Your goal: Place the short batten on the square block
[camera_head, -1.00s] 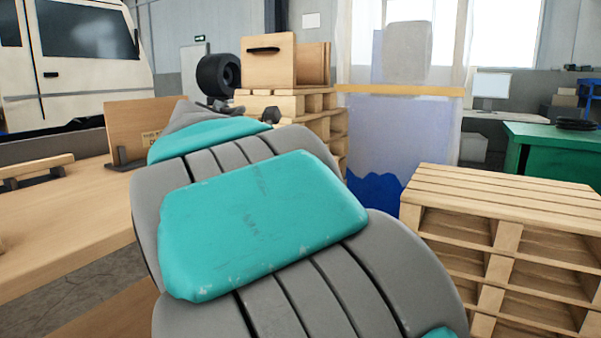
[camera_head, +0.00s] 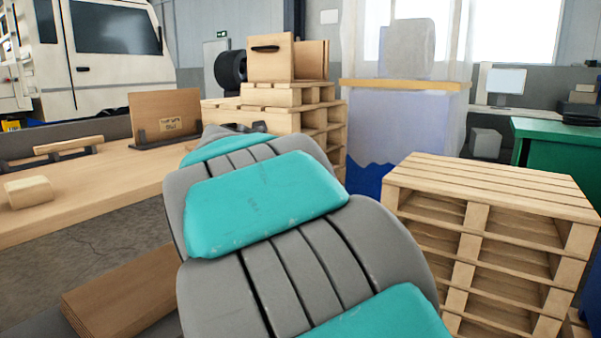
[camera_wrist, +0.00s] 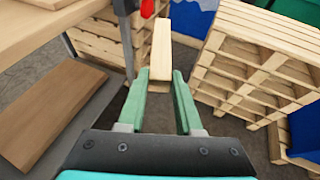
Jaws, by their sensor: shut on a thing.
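The short batten (camera_wrist: 160,47), a pale wooden stick, is between the green fingers of my gripper (camera_wrist: 161,92) in the wrist view. My gripper is shut on its near end, and it points away from me beside the workbench. In the head view my own arm hides the gripper and the batten. A pale wooden block (camera_head: 28,191), which looks like the square block, sits on the workbench (camera_head: 95,195) at the left, with nothing on its top. The held batten is apart from it.
A wooden strip (camera_head: 68,145) lies on dark holders on the bench, near an upright board (camera_head: 164,115). A brown board (camera_head: 122,285) lies low below the bench. A pallet stack (camera_head: 490,195) stands to the right. Grey floor shows between bench and pallets.

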